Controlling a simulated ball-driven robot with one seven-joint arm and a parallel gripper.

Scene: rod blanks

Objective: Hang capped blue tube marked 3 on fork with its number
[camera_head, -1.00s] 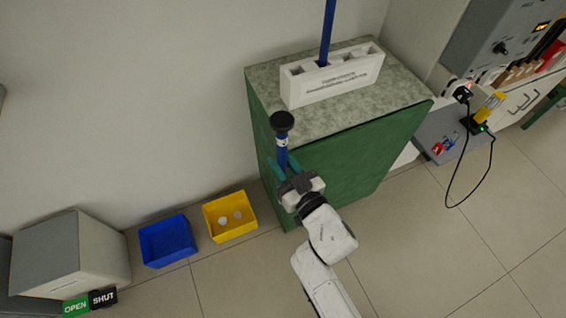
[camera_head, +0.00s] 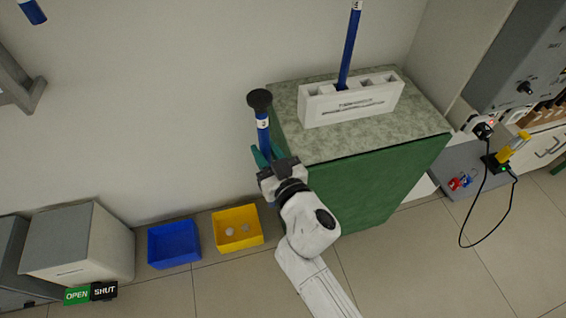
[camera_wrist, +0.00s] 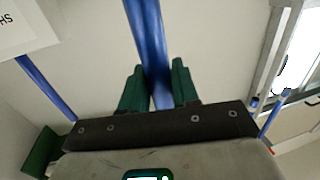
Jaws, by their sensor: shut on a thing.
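A blue tube (camera_head: 262,136) with a wide black cap (camera_head: 259,98) stands near upright in my gripper (camera_head: 264,156). It has a white label with a dark mark too small to read surely. My gripper's green fingers are shut on the tube below the label, left of the green cabinet. In the wrist view the tube (camera_wrist: 148,42) runs up between the two fingers of my gripper (camera_wrist: 157,88). At the upper left of the head view, a grey bracket (camera_head: 14,84) is on the wall, partly cut off. No numbered fork can be made out.
A white rack (camera_head: 350,101) holding another blue tube (camera_head: 350,45) stands on the cabinet's speckled top (camera_head: 330,147). Another blue tube end (camera_head: 33,11) shows at the upper left. A blue bin (camera_head: 173,243), a yellow bin (camera_head: 238,228) and a pale box (camera_head: 85,245) line the wall.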

